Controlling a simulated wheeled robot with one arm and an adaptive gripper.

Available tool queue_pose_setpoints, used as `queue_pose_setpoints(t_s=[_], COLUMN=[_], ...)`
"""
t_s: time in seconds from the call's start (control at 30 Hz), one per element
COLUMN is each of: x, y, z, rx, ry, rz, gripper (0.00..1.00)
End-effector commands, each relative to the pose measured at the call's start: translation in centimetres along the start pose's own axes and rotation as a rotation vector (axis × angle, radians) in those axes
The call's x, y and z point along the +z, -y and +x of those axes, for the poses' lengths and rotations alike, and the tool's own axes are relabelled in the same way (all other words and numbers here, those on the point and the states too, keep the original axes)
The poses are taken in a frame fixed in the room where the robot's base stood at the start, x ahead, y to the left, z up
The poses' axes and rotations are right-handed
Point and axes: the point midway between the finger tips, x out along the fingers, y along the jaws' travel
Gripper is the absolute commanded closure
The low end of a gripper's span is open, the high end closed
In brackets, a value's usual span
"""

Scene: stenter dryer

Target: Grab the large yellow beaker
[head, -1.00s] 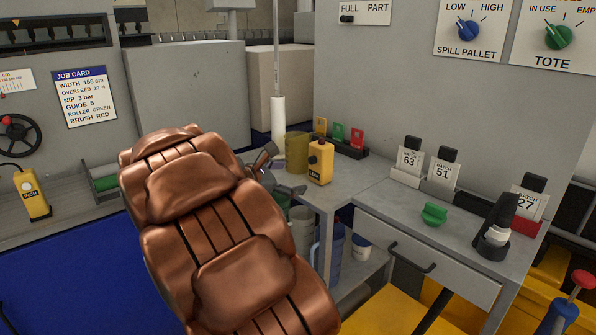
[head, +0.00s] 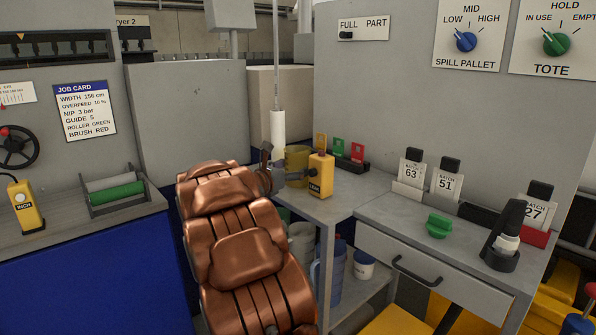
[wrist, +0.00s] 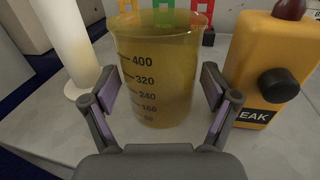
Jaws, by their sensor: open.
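The large yellow beaker (head: 298,165) stands upright on the grey table, partly hidden behind my gripper and a yellow box in the head view. My gripper (wrist: 161,92) is open, with one finger at each side of the beaker's lower part. A gap shows between the right finger and the glass; the left finger is close to the glass, and I cannot tell if it touches. In the head view my gripper (head: 277,172) is level with the beaker.
A yellow box (head: 320,176) marked LEAK stands close right of the beaker and my right finger. A white cylinder (wrist: 68,45) stands to the left. Coloured tags (head: 340,148) are behind. Batch cards (head: 447,183) and a green knob (head: 439,225) sit further right.

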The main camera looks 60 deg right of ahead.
Motion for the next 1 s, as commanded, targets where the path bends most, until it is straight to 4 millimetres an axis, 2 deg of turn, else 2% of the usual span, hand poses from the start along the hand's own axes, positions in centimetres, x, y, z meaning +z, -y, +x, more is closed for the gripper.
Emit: queue_pose_setpoints(t_s=[0.2, 0.5, 0.9, 1.0], x=[0.3, 0.3, 0.2, 0.2], y=[0.0, 0.0, 0.0, 0.0], z=[2.3, 2.7, 2.6, 2.6], rx=[-0.001, 0.0, 0.0, 0.0], ry=[0.001, 0.002, 0.001, 0.001], rz=[0.004, 0.003, 0.003, 0.003], gripper=[0.14, 0.14, 0.55, 0.56])
